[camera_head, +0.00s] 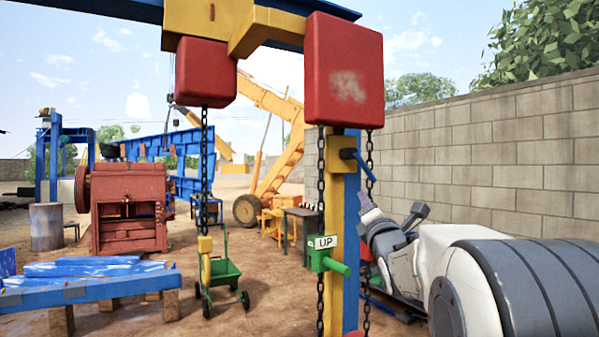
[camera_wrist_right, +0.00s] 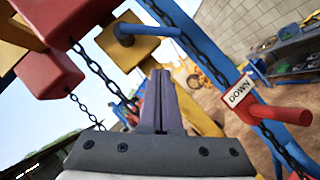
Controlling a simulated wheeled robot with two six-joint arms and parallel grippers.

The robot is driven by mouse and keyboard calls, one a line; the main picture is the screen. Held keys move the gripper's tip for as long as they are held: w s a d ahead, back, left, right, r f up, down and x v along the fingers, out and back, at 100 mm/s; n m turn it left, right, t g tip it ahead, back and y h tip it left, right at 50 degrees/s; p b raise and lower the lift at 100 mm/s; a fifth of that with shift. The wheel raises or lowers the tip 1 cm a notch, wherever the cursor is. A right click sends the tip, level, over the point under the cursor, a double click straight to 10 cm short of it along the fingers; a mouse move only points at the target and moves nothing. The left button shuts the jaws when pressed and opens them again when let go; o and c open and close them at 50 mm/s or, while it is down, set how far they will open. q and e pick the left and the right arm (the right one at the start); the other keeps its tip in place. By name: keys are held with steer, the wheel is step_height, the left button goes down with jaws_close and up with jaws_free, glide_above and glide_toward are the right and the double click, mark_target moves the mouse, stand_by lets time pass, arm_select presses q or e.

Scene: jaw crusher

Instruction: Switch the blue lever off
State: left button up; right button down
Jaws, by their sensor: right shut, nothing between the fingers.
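The blue lever (camera_head: 357,160) sticks out from a yellow box (camera_head: 336,156) high on the blue and yellow post (camera_head: 343,215), below a red block. In the head view it points right, with its free end tilted down. In the right wrist view the blue lever (camera_wrist_right: 152,31) shows above the fingertips, pointing right from its yellow box (camera_wrist_right: 122,46). My right gripper (camera_head: 366,203) is beside the post, below the lever and apart from it. Its purple fingers (camera_wrist_right: 159,88) are shut together and empty. My left gripper is not in view.
A red lever (camera_wrist_right: 275,112) with a DOWN sign shows in the wrist view. Chains (camera_head: 320,190) hang beside the post from the red blocks (camera_head: 344,70). A block wall (camera_head: 500,160) stands at right.

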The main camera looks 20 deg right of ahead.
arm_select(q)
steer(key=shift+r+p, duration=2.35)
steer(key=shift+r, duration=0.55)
arm_select(e)
steer(key=shift+w+d+r, duration=1.85)
steer(key=shift+d+r, duration=0.05)
steer(key=shift+d, duration=0.05)
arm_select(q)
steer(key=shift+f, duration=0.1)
